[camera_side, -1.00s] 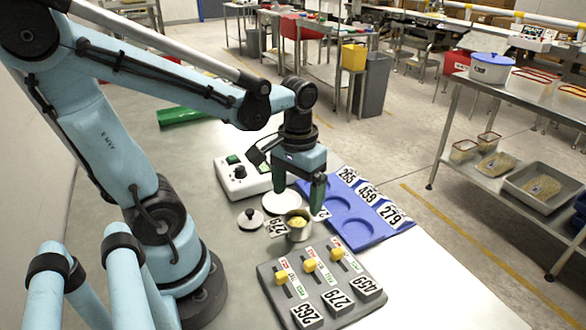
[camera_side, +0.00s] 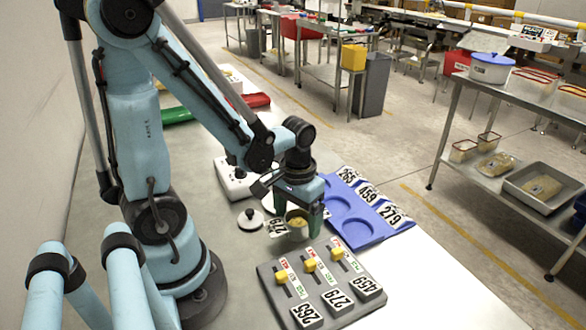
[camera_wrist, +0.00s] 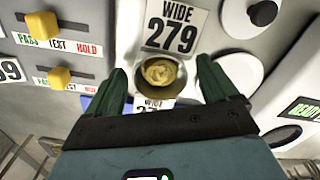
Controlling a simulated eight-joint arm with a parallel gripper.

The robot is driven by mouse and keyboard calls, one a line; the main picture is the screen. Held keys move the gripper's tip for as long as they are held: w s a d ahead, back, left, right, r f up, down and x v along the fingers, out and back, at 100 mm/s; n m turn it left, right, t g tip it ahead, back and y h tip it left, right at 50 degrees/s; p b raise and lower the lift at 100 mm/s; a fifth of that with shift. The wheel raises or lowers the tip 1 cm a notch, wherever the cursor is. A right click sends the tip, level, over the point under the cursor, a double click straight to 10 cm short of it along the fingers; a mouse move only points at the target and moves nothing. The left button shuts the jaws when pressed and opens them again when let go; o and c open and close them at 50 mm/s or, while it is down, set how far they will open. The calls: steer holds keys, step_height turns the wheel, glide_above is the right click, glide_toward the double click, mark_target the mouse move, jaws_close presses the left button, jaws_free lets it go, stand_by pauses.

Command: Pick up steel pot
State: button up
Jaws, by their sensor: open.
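The steel pot (camera_side: 297,233) stands on the grey bench with yellowish contents inside and a white "279" tag (camera_side: 277,227) on its side. In the wrist view, the pot (camera_wrist: 160,88) sits between the two green fingers, its tag reading "WIDE 279" above it. My gripper (camera_side: 299,214) is open and low over the pot, fingers on either side. In the wrist view, my gripper (camera_wrist: 161,72) shows gaps between each finger and the pot. The fingers partly hide the pot in the side view.
A lid (camera_side: 250,219) with a dark knob lies left of the pot. A white scale box (camera_side: 236,181) with a round plate is behind. A blue tray (camera_side: 370,237) with round recesses lies right. A grey slider panel (camera_side: 318,284) with yellow knobs is in front.

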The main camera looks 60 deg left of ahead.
steer(key=shift+f, duration=0.4)
steer(key=c, duration=1.2)
steer(key=shift+o, duration=0.2)
steer(key=shift+r, duration=0.1)
